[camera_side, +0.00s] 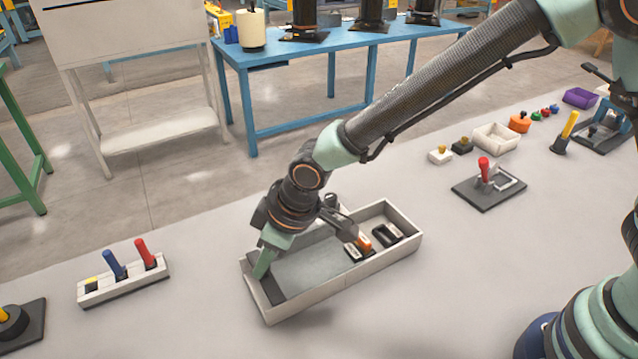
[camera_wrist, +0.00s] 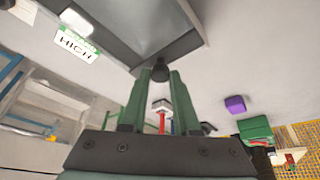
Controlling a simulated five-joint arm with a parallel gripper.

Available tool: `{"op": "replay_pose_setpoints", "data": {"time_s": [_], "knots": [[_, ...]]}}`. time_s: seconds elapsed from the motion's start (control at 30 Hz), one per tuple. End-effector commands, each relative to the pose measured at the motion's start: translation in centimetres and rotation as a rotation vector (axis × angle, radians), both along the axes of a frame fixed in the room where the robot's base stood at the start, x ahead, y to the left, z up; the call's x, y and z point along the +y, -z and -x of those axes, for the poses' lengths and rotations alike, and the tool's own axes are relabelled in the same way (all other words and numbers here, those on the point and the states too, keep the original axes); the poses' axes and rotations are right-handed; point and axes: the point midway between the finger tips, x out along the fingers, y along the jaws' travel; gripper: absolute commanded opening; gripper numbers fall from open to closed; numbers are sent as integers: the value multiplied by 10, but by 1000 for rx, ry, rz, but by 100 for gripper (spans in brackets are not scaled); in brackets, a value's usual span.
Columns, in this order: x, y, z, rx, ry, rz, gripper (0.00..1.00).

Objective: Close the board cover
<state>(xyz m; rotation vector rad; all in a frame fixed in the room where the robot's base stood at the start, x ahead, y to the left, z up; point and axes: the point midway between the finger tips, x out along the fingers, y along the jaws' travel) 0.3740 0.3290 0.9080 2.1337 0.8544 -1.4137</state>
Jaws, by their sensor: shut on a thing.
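A pale open-topped box (camera_side: 345,282) sits on the bench in the side view, with a flat grey panel (camera_side: 312,262) inside its rim. I take this panel to be the board cover, but cannot be sure. Black and orange parts (camera_side: 364,241) are uncovered at the box's right end. My gripper (camera_side: 263,266) reaches down at the box's left end. In the wrist view my gripper (camera_wrist: 160,76) is shut on a small dark round knob (camera_wrist: 160,71), beside the corner of a grey surface (camera_wrist: 135,25). The side view mostly hides the knob.
A block with blue and red handles (camera_side: 123,279) stands left of the box. A red-handled clamp (camera_side: 487,183) and small blocks (camera_side: 440,155) lie to the right. A blue table (camera_side: 300,125) stands behind. Bare bench lies in front of the box.

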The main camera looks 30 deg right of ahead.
Motion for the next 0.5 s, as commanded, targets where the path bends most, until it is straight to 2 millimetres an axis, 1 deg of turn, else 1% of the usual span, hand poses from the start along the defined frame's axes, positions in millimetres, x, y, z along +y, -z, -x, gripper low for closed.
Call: {"op": "replay_pose_setpoints", "data": {"time_s": [0.03,0.1,0.23,0.33,0.5], "knots": [[-12,-1,-2,-6,10,2,0],[-28,-1,-3,-10,15,9,0],[-52,-1,-3,-18,19,22,0],[-63,-1,-3,-23,21,26,0],[-65,-1,-2,-25,19,29,0]]}}
